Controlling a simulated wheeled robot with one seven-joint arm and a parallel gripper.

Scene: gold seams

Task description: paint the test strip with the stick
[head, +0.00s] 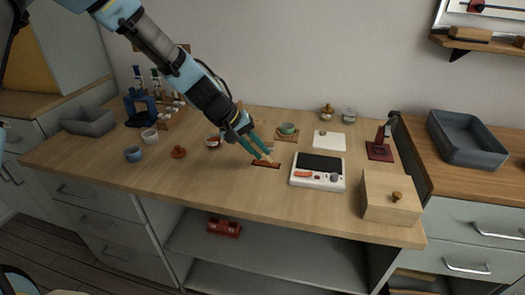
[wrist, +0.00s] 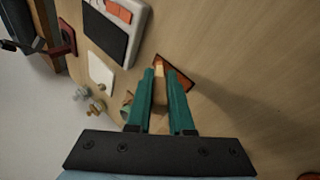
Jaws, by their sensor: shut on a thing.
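My gripper (head: 264,154) points down over the middle of the table, and its teal fingers also show in the wrist view (wrist: 160,78). It is shut on a pale wooden stick (wrist: 159,88), which lies between the fingers. A flat reddish-brown strip with a dark edge, seemingly the test strip (head: 267,165), lies on the table under the fingertips. It also shows in the wrist view (wrist: 183,79), partly hidden by the fingers and stick. The stick's tip is over or at the strip; I cannot tell whether they touch.
A white device with a dark panel (head: 320,163) stands close right of the strip. A wooden box (head: 390,198) is farther right. A green cup (head: 287,129) and white sheet (head: 329,140) are behind. A small red-brown pot (head: 178,152) is left. The table in front is clear.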

